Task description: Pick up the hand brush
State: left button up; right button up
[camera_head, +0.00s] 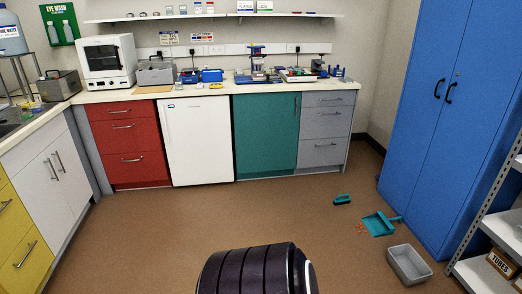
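The hand brush (342,199) is small and teal with a dark underside. It lies on the brown floor in front of the grey drawers, to the right of the middle. A teal dustpan (378,224) lies on the floor to the right of the brush and nearer to me, apart from it. Neither of my grippers is in view. A dark ribbed part at the bottom middle looks like one of my own arm links, and it is well apart from the brush in the picture.
Small orange bits (361,229) lie beside the dustpan. A grey open bin (408,265) stands nearer to me. The blue cabinet (445,110) and a white shelf rack (497,250) bound the right side. The floor (190,225) at the middle and left is clear.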

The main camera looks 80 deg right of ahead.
aim_at(344, 200)
jog(key=z, duration=3.5)
